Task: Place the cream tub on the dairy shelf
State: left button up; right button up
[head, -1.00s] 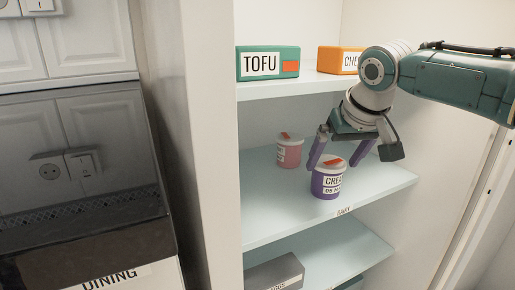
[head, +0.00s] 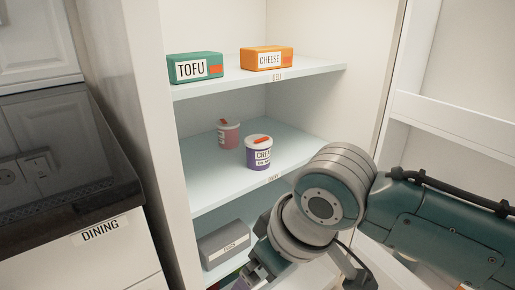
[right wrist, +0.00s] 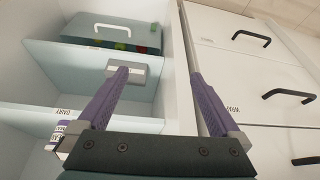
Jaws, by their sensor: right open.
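The cream tub (head: 259,154) is purple and white with an orange mark on its lid. It stands upright near the front edge of the middle shelf, the dairy shelf (head: 215,185); part of it seems to show at the left of the right wrist view (right wrist: 68,138). My right gripper (head: 246,277) is low in the head view, below and in front of that shelf, apart from the tub and partly hidden by its own arm. In the right wrist view its purple fingers (right wrist: 160,75) are spread with nothing between them. My left gripper is not in view.
A pink tub (head: 228,134) stands behind and left of the cream tub. A tofu box (head: 195,68) and a cheese box (head: 267,58) sit on the shelf above. A grey box (head: 224,243) lies on the shelf below. A dark counter (head: 60,170) is at the left.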

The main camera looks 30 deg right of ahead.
jog(key=s+r, duration=0.2)
jog(key=s, duration=0.6)
jog(key=s+r, duration=0.3)
jog(key=s, duration=0.5)
jog(key=shift+s+d+r+g+h, duration=0.15)
jog(key=shift+s+d+g+h, duration=0.2)
jog(key=shift+d+h, duration=0.1)
